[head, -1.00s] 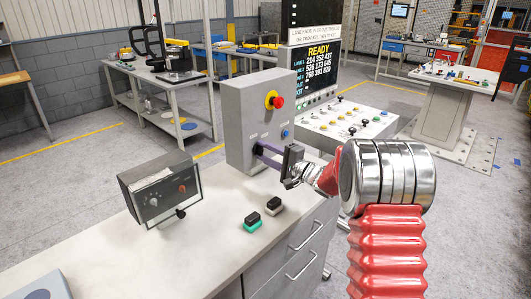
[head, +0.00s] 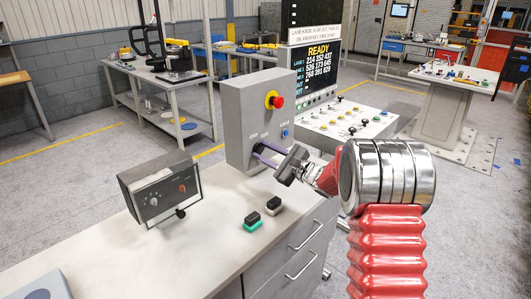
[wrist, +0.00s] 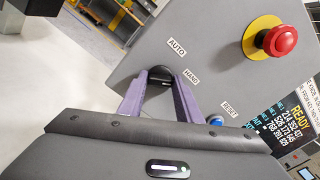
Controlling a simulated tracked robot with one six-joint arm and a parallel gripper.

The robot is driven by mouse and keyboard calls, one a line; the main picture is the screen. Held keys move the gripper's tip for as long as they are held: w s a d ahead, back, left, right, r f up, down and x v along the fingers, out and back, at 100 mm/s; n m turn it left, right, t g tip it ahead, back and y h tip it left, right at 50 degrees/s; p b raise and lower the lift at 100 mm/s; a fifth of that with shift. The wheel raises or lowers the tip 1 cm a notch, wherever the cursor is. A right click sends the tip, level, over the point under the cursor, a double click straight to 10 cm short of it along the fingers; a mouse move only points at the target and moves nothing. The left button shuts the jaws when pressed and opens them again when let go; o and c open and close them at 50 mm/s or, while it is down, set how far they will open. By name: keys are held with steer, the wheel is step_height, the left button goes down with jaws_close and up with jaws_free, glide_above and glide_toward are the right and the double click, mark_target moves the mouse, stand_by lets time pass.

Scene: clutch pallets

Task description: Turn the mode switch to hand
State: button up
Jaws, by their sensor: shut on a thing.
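The mode switch is a black knob (wrist: 161,74) on the front of a grey control box (head: 240,115), below the printed labels AUTO (wrist: 177,47) and HAND (wrist: 191,77). My gripper (head: 258,151) reaches the box from the right, and its purple fingers are shut on the knob, one on each side in the wrist view (wrist: 160,84).
A red emergency button (wrist: 281,40) on a yellow disc is above the switch. A blue reset button (wrist: 216,120) is close beside my fingers.

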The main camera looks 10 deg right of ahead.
steer(key=shift+f+m, duration=0.2)
steer(key=shift+m, duration=0.3)
steer(key=o, duration=1)
steer(key=shift+r, duration=0.15)
steer(key=shift+c, duration=0.2)
steer(key=v, duration=1.3)
steer(key=shift+s+d, duration=0.3)
